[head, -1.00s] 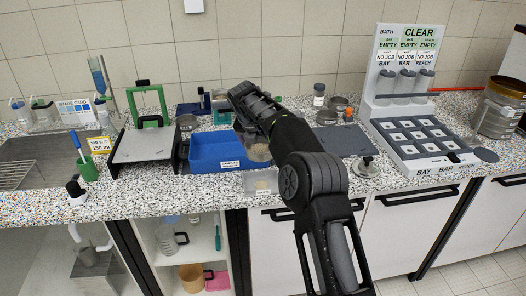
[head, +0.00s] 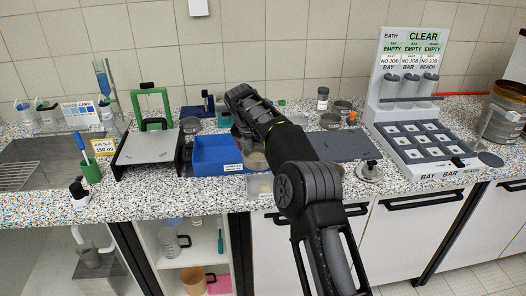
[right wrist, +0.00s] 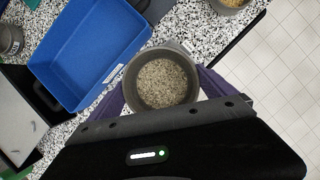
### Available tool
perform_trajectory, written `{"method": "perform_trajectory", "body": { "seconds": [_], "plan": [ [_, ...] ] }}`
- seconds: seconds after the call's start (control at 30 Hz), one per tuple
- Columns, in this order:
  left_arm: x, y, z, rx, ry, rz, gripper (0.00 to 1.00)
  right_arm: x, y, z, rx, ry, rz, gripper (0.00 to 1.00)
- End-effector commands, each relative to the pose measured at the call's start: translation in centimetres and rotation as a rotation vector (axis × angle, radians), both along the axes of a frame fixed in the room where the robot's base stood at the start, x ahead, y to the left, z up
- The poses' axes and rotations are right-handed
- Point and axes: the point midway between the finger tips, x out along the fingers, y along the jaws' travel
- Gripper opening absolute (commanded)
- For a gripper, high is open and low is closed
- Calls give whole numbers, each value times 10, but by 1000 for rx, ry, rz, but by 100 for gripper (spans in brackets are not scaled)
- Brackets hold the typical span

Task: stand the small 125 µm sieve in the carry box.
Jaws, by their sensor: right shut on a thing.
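My right gripper (head: 252,143) is shut on a small round grey sieve (head: 258,161) near the front right corner of the blue carry box (head: 212,158). In the right wrist view the sieve (right wrist: 162,82) lies level between the purple fingers and holds beige-grey grains. Its mesh size cannot be read. The carry box (right wrist: 92,48) is beside it on the left there, open at the top; the part of its floor that shows is bare. In the head view my arm hides part of the box's right side. My left gripper is not in view.
A grey plate with a green frame (head: 150,148) stands left of the box. A dark mat (head: 340,146) lies to the right, with a white rack (head: 425,158) beyond. A small clear tray (head: 260,186) sits at the counter's front edge. Small round pans stand behind.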

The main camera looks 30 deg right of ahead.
Motion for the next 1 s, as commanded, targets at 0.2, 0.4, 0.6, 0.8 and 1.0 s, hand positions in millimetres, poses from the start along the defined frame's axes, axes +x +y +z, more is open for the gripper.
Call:
{"method": "perform_trajectory", "body": {
  "seconds": [0.2, 0.4, 0.6, 0.8, 1.0],
  "plan": [
    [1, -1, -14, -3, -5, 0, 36, -34, 75, -37, -4, 6, -258, 46],
    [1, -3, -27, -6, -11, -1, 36, -107, 141, -79, -6, 6, -673, 46],
    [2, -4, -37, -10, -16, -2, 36, -189, 175, -111, -2, 6, -1065, 46],
    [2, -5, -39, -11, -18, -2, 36, -227, 184, -121, -1, 3, -1241, 46],
    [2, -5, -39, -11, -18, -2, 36, -229, 185, -122, 0, 2, -1255, 46]
  ]
}}
